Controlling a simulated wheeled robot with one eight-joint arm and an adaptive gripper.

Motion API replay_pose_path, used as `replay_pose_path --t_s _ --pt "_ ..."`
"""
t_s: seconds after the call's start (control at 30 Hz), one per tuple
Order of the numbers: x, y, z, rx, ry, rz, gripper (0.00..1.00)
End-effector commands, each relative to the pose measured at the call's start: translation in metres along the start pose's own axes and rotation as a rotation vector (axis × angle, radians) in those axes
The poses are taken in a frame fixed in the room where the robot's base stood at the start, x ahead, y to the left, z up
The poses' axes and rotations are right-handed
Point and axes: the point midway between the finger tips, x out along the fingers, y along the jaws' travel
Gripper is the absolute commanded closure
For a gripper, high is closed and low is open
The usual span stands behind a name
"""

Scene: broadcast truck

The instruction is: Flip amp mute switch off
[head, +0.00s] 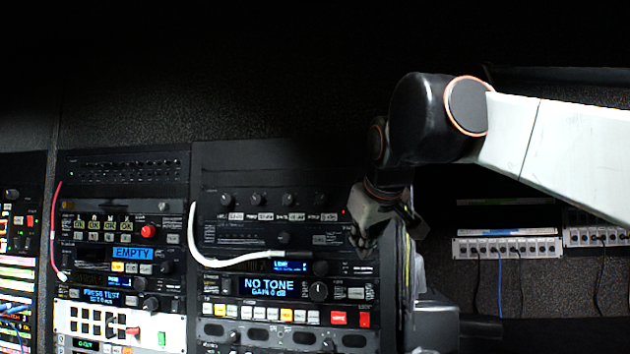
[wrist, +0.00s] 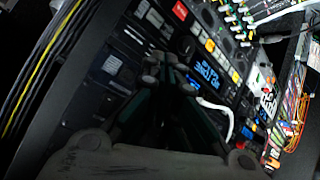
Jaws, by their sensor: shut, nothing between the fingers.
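My gripper (head: 361,238) is shut and empty, its fingertips in front of the right end of the middle rack's upper units. In the wrist view the closed fingers (wrist: 160,68) point at the rack face. A black unit with a row of knobs and pale labels (head: 278,210) is just left of the gripper, with a small red light near its right end. I cannot pick out the amp mute switch. The gripper may hide part of the panel, and contact cannot be told.
A white cable (head: 230,262) loops across the rack front to the left. Below are a "NO TONE" display (head: 268,286) and lit buttons. Black and yellow cables (wrist: 40,70) run beside the rack. Patch strips (head: 507,247) with hanging cables are at the right.

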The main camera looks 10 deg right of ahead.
Motion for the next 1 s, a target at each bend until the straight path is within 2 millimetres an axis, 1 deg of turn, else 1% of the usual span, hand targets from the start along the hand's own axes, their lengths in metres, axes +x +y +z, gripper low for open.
replay_pose_path --t_s 0.03,0.1,0.2,0.67,0.83,1.0 --pt "-0.01 0.007 -0.02 -0.009 0.006 0.002 1.0" --pt "-0.015 0.011 -0.033 -0.017 0.013 0.005 1.0" --pt "-0.019 0.014 -0.043 -0.025 0.019 0.007 1.0" --pt "-0.017 0.016 -0.045 -0.026 0.021 0.008 1.0" --pt "-0.007 0.023 -0.053 -0.026 0.021 0.008 1.0" --pt "0.008 0.034 -0.065 -0.026 0.021 0.008 1.0"
